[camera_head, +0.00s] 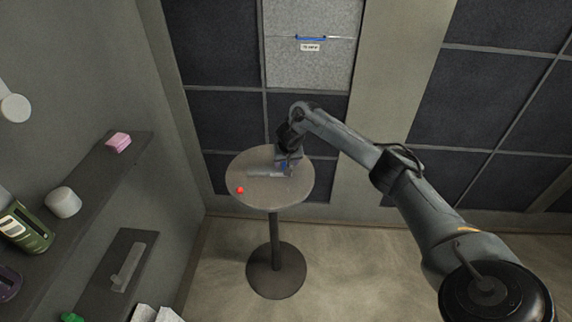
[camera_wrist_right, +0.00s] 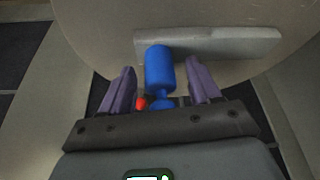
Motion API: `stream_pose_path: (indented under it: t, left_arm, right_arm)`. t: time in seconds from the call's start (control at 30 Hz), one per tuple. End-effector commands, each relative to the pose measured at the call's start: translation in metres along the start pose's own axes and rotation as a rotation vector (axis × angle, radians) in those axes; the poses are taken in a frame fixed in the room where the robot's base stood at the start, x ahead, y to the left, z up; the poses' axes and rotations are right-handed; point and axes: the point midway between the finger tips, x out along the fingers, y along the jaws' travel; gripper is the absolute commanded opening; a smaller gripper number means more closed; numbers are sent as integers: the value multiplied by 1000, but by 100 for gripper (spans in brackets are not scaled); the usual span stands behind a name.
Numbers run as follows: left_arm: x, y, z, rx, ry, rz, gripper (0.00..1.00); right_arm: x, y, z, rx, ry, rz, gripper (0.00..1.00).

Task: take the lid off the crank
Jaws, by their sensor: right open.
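A grey bar (camera_head: 265,174), apparently the crank's arm, lies on the round table; it also shows in the right wrist view (camera_wrist_right: 225,43). A blue cylinder (camera_wrist_right: 159,72) stands at the bar's left end in the wrist view, with a smaller rounded blue part (camera_wrist_right: 162,104) below it. I cannot tell which part is the lid. My right gripper (camera_head: 285,166) is over the table beside the bar. In the wrist view its purple fingers (camera_wrist_right: 161,82) are open, one on each side of the blue cylinder, with gaps visible. My left gripper is out of view.
A small red ball (camera_head: 240,190) is on the round table (camera_head: 250,163); red also shows beside the blue part in the wrist view (camera_wrist_right: 142,103). Wall shelves (camera_head: 85,188) at left hold several items, including a pink block (camera_head: 118,142). A panelled wall stands behind the table.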

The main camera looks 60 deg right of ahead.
Motion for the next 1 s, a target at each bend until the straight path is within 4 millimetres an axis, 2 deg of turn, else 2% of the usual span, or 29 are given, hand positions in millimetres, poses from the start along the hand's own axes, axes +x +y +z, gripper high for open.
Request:
stream_pose_path:
  t: [0.23,0.6,0.73,0.77,1.0]
  left_arm:
    - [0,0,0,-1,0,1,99]
    - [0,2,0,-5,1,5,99]
    - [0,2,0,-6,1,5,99]
    - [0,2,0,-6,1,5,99]
    - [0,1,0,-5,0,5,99]
  right_arm:
    - [1,0,0,-1,0,0,62]
    - [1,0,0,-1,0,0,7]
    - [1,0,0,-1,0,0,5]
    - [1,0,0,-1,0,0,0]
    - [0,0,-1,-1,0,0,0]
